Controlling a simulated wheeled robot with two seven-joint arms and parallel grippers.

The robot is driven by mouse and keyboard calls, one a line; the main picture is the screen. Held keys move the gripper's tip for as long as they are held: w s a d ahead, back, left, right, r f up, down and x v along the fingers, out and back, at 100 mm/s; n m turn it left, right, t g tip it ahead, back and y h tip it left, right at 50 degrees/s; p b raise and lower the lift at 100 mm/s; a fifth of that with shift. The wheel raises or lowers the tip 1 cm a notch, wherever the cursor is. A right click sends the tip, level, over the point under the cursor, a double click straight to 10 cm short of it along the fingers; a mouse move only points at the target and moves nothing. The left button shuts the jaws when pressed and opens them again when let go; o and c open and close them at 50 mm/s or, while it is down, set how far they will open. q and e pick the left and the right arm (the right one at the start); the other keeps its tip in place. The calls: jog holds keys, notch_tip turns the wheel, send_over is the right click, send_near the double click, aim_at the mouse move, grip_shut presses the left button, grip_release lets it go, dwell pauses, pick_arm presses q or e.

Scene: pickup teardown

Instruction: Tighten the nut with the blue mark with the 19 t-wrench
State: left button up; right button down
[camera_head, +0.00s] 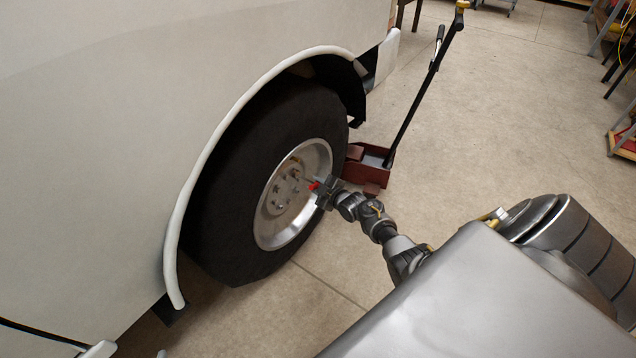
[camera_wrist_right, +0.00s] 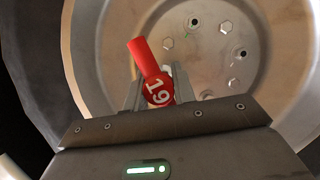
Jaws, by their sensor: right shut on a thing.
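My right gripper (camera_head: 320,190) is shut on the red handle of the 19 t-wrench (camera_head: 312,186), in front of the wheel (camera_head: 283,205). In the right wrist view the wrench's red handle (camera_wrist_right: 149,62) shows the number 19 and sits between the fingers, tilted. The wrench's shaft points towards the hub; whether its socket sits on a nut is hidden. My left gripper is not in view.
The wheel sits under the white fender arch (camera_head: 215,125) of the pickup. A red floor jack (camera_head: 370,165) with a long black handle (camera_head: 425,88) stands just beyond the wheel. The concrete floor (camera_head: 490,120) to the right is mostly clear.

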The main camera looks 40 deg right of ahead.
jog(key=shift+w+a+r, duration=0.25)
jog(key=shift+a+r, duration=0.15)
jog(key=shift+s+d+f+p, duration=0.15)
jog(key=shift+s+f+p, duration=0.05)
jog(key=shift+s+p, duration=0.4)
jog(key=shift+s+d, duration=0.25)
jog(key=shift+s, duration=0.05)
jog(key=shift+s+d, duration=0.2)
jog(key=shift+d, duration=0.05)
jog(key=shift+s+d+f+p, duration=0.1)
jog(key=shift+s+d+p, duration=0.15)
jog(key=shift+s, duration=0.35)
jog(key=shift+s+d+r+p, duration=0.15)
jog(key=shift+s+p, duration=0.25)
jog(key=shift+s, duration=0.25)
jog(key=shift+s+d+f+p, duration=0.2)
jog(key=shift+s+p, duration=0.1)
jog(key=shift+s, duration=0.3)
